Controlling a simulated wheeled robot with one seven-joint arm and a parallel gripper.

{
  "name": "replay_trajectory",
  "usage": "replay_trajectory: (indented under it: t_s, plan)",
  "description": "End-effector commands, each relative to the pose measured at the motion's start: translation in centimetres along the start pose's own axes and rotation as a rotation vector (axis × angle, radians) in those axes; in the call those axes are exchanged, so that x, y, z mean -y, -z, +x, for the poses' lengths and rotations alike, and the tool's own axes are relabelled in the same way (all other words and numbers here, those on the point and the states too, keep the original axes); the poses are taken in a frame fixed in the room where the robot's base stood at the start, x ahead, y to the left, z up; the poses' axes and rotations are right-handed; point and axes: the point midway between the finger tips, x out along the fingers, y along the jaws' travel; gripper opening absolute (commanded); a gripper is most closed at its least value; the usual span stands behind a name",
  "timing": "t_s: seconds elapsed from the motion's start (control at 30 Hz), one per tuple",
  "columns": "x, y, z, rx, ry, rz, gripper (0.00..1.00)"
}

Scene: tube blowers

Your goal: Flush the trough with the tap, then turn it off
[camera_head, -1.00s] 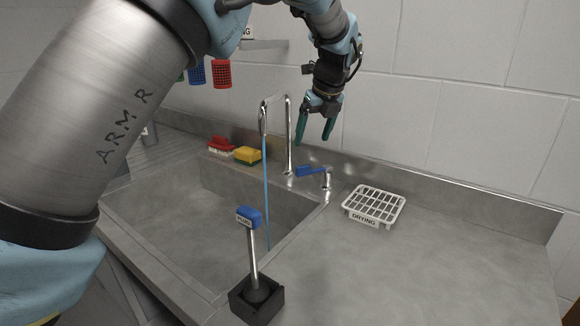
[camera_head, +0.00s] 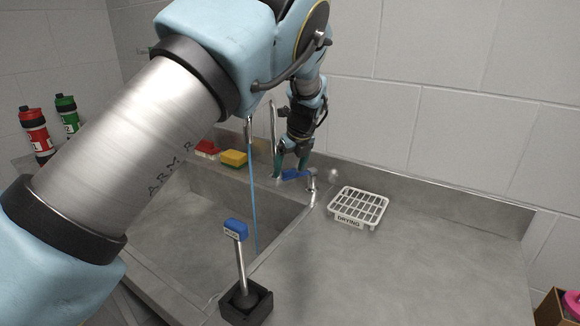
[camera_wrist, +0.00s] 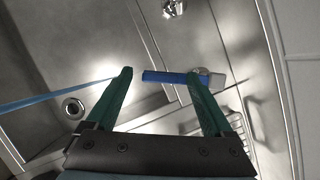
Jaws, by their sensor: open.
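The tap's spout (camera_head: 274,130) stands behind the trough (camera_head: 200,240), and a thin blue stream of water (camera_head: 254,205) falls from it into the trough. The tap's blue lever (camera_head: 293,174) sits to the right of the spout on a metal post. My gripper (camera_head: 290,168) is open and down at the lever, partly covering it. In the wrist view, my gripper (camera_wrist: 160,75) has the blue lever (camera_wrist: 165,77) across the space between its fingertips, its right end by the right finger. I cannot tell if they touch. The drain (camera_wrist: 73,108) is at the left.
A white drying rack (camera_head: 358,205) stands right of the lever. A blue-topped plug tool (camera_head: 240,260) stands in a black holder at the front. A yellow sponge (camera_head: 233,158) and red brush (camera_head: 206,148) lie behind the trough. Red (camera_head: 36,133) and green (camera_head: 67,115) bottles stand at left.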

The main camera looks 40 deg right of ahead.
Motion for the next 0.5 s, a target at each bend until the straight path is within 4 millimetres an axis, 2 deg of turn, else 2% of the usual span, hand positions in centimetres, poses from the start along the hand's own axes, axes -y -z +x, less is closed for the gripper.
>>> replay_trajectory:
  t_s: [0.07,0.5]
  plan:
    - [0.00,0.01,0.00,0.000,0.000,0.000,0.86]
    - [-0.01,0.03,-0.02,0.000,-0.001,0.000,0.37]
